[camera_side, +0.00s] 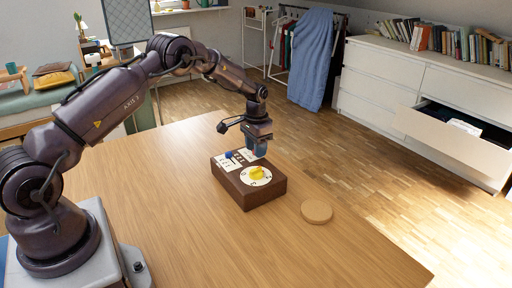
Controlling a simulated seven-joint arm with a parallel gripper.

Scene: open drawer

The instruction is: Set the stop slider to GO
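A dark brown box (252,194) sits on the wooden table, with its control panel on top. The panel has a white round dial with a yellow knob (258,173). Beside the dial are white labelled plates (227,163) with a small blue part (229,155), which may be the slider handle. The lettering is too small to read, so I cannot tell the slider's setting. My gripper (257,150) points down just above the far side of the box. Its fingers hide part of the panel, and whether they touch anything is unclear.
A round cork coaster (317,211) lies on the table (170,215) to the right of the box. The table is otherwise clear around the box. A white dresser (385,75) with an open drawer (455,138) stands beyond the table.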

